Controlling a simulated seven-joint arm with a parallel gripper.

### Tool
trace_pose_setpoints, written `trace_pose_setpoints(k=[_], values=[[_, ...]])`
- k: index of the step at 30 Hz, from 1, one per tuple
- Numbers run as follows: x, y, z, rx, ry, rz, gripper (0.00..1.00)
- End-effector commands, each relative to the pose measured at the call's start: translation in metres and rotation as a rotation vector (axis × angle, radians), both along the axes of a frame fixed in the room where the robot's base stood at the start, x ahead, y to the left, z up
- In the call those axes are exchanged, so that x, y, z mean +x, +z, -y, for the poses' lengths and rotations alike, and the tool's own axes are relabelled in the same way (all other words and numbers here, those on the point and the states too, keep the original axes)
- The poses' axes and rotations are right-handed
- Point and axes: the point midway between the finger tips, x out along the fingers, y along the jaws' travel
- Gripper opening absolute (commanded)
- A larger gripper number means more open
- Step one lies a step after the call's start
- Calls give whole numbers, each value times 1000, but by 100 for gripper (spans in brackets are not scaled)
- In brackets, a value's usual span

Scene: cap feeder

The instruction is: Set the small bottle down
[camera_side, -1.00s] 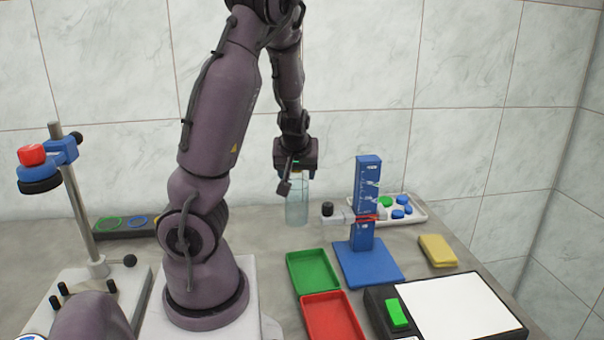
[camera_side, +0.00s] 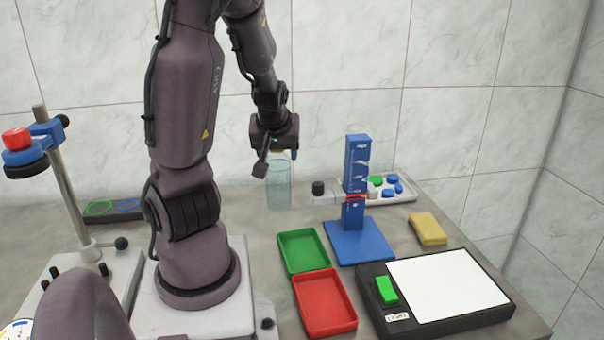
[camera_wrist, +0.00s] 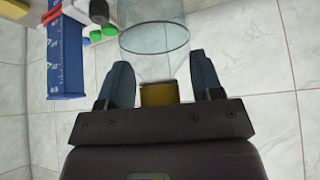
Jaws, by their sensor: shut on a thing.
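The small bottle (camera_side: 279,188) is a clear, pale blue-green cylinder, upright below my gripper (camera_side: 276,152) in the side view. My gripper is shut on its upper part. The bottle's lower end is near the back of the table; I cannot tell whether it touches. In the wrist view the clear bottle (camera_wrist: 155,38) extends away from between the blue fingers of my gripper (camera_wrist: 160,80). An amber piece (camera_wrist: 160,94) sits between the fingers; I cannot tell whether it belongs to the bottle.
Right of the bottle stands a blue post (camera_side: 356,160) with a clamp and black knob (camera_side: 318,188). Behind it is a white tray (camera_side: 405,195) with caps. In front are a green tray (camera_side: 283,240), a red tray (camera_side: 325,325), a yellow block (camera_side: 428,229) and a white panel (camera_side: 448,290).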

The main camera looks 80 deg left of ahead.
Motion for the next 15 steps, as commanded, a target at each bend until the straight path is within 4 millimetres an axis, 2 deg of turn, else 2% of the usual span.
trace_pose_setpoints(k=[4, 7, 9, 15], values=[[25, -3, 10, -3, -143, 4, 12], [59, -7, 28, -4, -319, 5, 12], [86, -8, 45, -2, -457, 6, 12], [145, -5, 100, 1, -777, 6, 12]])
